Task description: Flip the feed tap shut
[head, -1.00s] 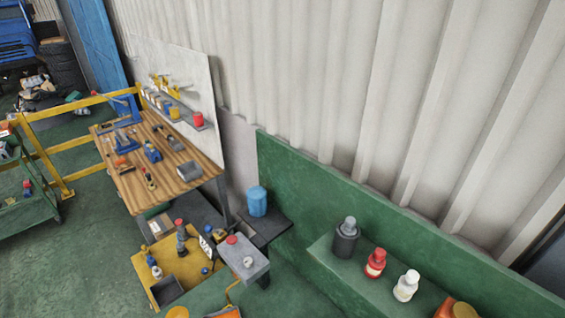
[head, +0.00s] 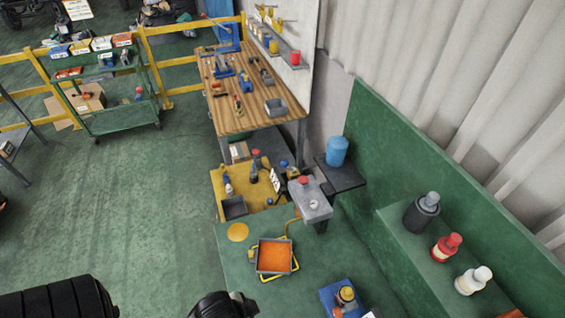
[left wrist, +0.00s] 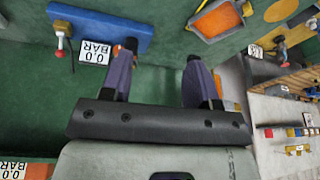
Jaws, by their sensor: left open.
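A blue plate (head: 328,300) carrying a small brass and dark fitting (head: 346,295) is at the bottom of the head view. In the left wrist view the blue plate (left wrist: 105,28) is at the upper left, with a red-and-white lever part (left wrist: 61,32) and a "0.0 BAR" label (left wrist: 95,52). A dark and orange fitting (left wrist: 130,45) shows at its end, partly behind a finger. Which part is the feed tap I cannot tell for sure. My left gripper (left wrist: 161,68) is open, its fingers apart with nothing seen between them. My right gripper is not in view.
An orange-filled tray (head: 274,257) lies on the green bench (head: 290,295). A yellow tray (head: 235,180) with fittings and a grey box with a red button (head: 309,198) stand behind. Bottles (head: 448,247) line the green shelf at right.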

